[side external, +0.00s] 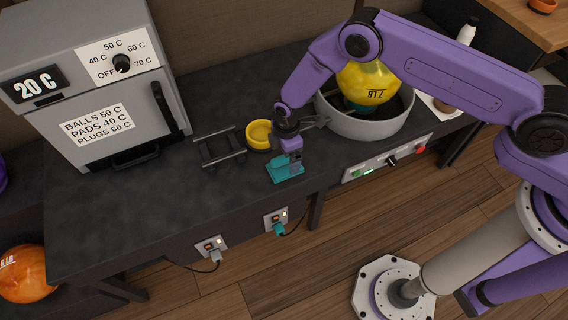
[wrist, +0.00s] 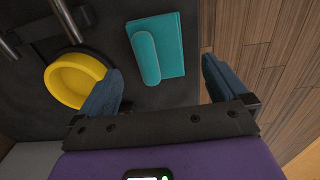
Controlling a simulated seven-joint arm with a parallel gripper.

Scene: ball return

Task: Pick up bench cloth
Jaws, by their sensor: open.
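The bench cloth (side external: 285,171) is a folded teal cloth lying flat on the dark bench near its front edge. In the wrist view the cloth (wrist: 173,45) shows a rounded roll along its left side. My gripper (wrist: 162,86) is open and empty. In the wrist view its two dark blue fingers stand wide apart, with the cloth ahead of the gap and apart from both fingers. In the side view my gripper hangs just above and behind the cloth and hides part of it.
A yellow round dish (side external: 259,134) sits beside my gripper, close to the left finger in the wrist view. A dark metal rack (side external: 220,148) stands left of it. A grey basin (side external: 365,125) with a yellow ball is at right. A grey oven (side external: 90,85) stands at left.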

